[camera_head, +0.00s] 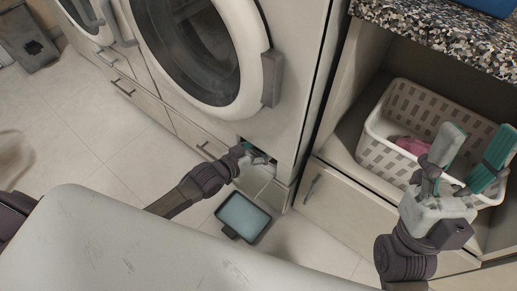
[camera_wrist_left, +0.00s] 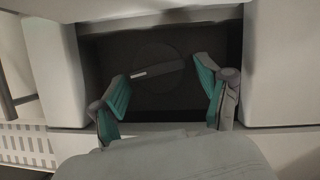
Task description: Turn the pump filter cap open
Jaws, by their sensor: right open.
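The pump filter cap (camera_wrist_left: 158,72) is a dark round disc with a raised bar grip across it, set back in a dark square opening (camera_wrist_left: 225,48) in the left wrist view. The bar lies nearly level, with a pale mark at its left end. My left gripper (camera_wrist_left: 165,78) is open, its teal-padded fingers on either side of the bar, with gaps showing. In the head view my left gripper (camera_head: 260,156) is at the opening low on the washing machine (camera_head: 290,90), and the cap is hidden there. My right gripper (camera_head: 478,145) is open and empty above the laundry basket.
A shallow dark-rimmed tray (camera_head: 220,209) lies on the floor below the opening. A white basket (camera_head: 380,153) with a pink cloth (camera_head: 412,146) stands in the shelf at right. A speckled countertop (camera_head: 440,35) is above it. The tiled floor at left is mostly clear.

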